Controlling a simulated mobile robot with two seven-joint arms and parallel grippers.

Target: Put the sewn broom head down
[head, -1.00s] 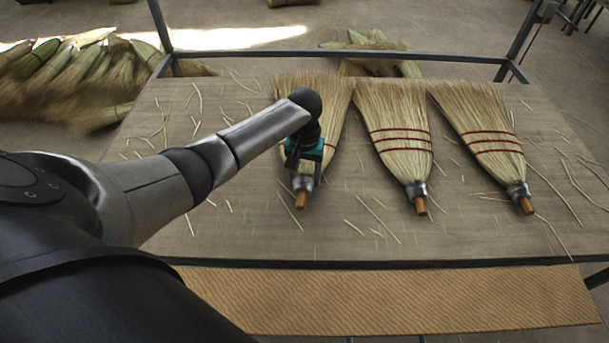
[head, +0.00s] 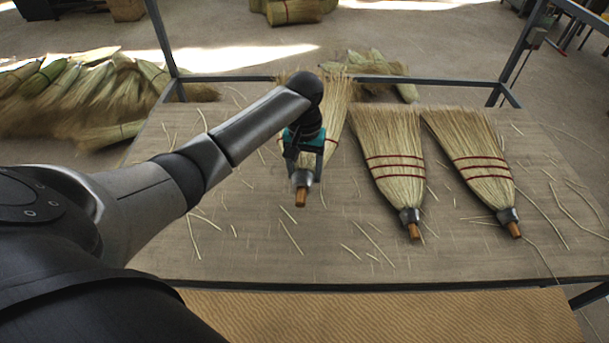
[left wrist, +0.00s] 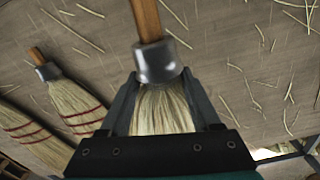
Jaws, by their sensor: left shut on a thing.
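My left gripper (head: 304,163) is shut on a straw broom head (head: 337,108) at the left of the row on the table. In the left wrist view the two fingers (left wrist: 165,105) sit on either side of the straw (left wrist: 160,112), just below the metal collar (left wrist: 157,62) with its wooden stub. My arm hides much of this broom head in the head view. I cannot tell whether it touches the table. Two more broom heads with red stitching, a middle one (head: 392,160) and a right one (head: 475,160), lie flat beside it. My right gripper is not in view.
The wooden table (head: 300,250) is strewn with loose straws. A metal frame (head: 420,80) runs along its far edge, with posts at the back corners. Straw bundles (head: 80,90) lie on the floor at the left. The table's front strip is mostly clear.

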